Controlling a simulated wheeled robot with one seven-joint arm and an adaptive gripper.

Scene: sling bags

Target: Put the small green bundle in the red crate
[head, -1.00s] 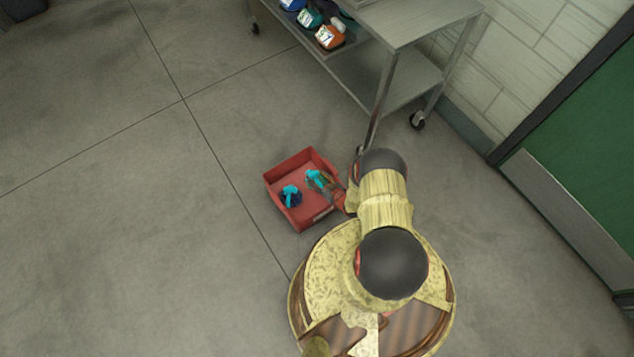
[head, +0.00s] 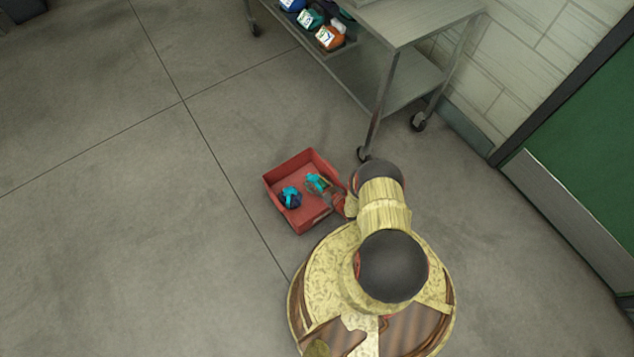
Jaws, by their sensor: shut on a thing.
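The red crate (head: 309,222) stands on the floor in the head view, in front of my arm. My gripper (head: 325,188) reaches into the crate's right part from the right and is shut on a small bundle (head: 316,182) with a bright cyan strap. The bundle's body looks greenish, but it is small and partly hidden by the gripper. I cannot tell whether it touches the crate floor. A dark blue bundle (head: 290,198) with a cyan strap lies in the crate's left part, apart from the held one.
A metal cart (head: 425,30) on wheels stands behind the crate. Blue, teal (head: 309,19) and orange (head: 330,38) bundles with white labels lie on it. A green door (head: 585,150) is at the right.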

